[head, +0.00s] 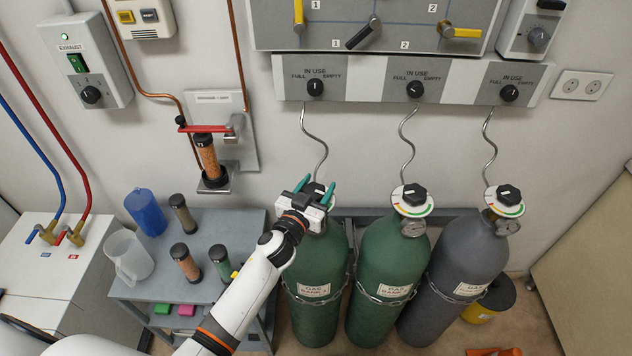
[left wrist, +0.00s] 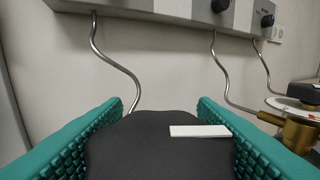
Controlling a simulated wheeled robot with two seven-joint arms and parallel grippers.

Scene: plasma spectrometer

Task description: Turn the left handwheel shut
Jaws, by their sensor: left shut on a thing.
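The left handwheel (left wrist: 160,150) is a black knob with a white bar mark on its top, seen close up in the left wrist view. It sits on top of the left green gas cylinder (head: 318,262). My left gripper (head: 316,187) is over that cylinder's top, its teal ribbed fingers on either side of the handwheel and shut on it. In the head view the gripper hides most of the handwheel and the dial under it. The white bar lies nearly level across the wrist picture. My right gripper is not in view.
A second green cylinder (head: 386,265) and a grey cylinder (head: 455,265) stand to the right, each with its own black handwheel. A grey cart (head: 235,222) with jars stands at left. A panel of selector knobs (head: 450,82) is on the wall above.

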